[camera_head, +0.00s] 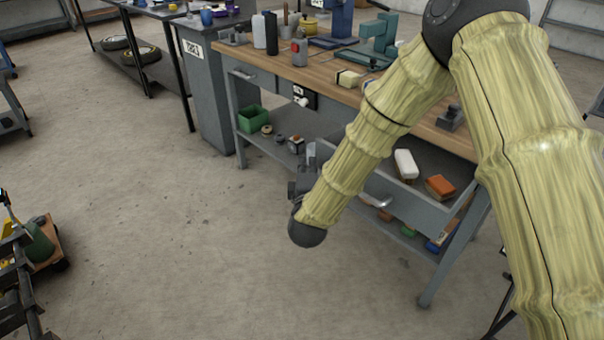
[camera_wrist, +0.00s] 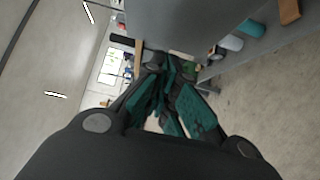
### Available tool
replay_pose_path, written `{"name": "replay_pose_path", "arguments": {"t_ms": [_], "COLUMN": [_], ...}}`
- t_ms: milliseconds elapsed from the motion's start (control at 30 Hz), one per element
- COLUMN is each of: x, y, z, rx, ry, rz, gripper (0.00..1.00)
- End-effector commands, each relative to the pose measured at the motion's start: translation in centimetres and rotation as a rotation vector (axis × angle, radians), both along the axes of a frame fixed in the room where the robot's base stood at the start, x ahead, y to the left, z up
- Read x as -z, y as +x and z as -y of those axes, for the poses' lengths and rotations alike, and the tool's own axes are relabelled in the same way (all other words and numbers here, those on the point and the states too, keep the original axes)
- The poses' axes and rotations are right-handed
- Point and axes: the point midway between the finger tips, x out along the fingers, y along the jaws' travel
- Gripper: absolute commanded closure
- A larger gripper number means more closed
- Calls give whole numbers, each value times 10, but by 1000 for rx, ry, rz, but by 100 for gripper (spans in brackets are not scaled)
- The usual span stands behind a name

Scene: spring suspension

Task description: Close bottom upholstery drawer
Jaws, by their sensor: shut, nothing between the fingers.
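The grey drawer (camera_head: 408,205) at the right of the workbench is pulled out and open. A silver handle (camera_head: 376,202) is on its front. A white block (camera_head: 405,164) and an orange block (camera_head: 439,186) lie inside. My arm crosses in front of the drawer's left end and hides part of it. My gripper (camera_head: 308,155) is beside that left end in the head view, shut and empty; I cannot tell whether it touches the drawer. Its teal-padded fingers show in the wrist view (camera_wrist: 172,98), close to a large grey surface (camera_wrist: 195,22).
The wooden benchtop (camera_head: 330,78) carries bottles, a teal vise (camera_head: 378,38) and tools. A lower shelf holds a green bin (camera_head: 253,118) and small items. A cart (camera_head: 40,245) stands at far left. The concrete floor (camera_head: 150,230) in front is mostly clear.

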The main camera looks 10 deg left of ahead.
Motion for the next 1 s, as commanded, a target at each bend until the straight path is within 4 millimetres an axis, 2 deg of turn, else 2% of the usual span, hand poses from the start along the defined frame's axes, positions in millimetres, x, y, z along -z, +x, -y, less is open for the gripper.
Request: {"name": "replay_pose_path", "arguments": {"t_ms": [233, 767, 867, 1000], "x": [0, 0, -1, -2], "y": [11, 15, 21, 39], "z": [9, 12, 18, 37], "rx": [0, 1, 4, 12], "ry": [1, 0, -2, -3], "rz": [0, 0, 1, 2], "gripper": [100, 100, 100, 100]}}
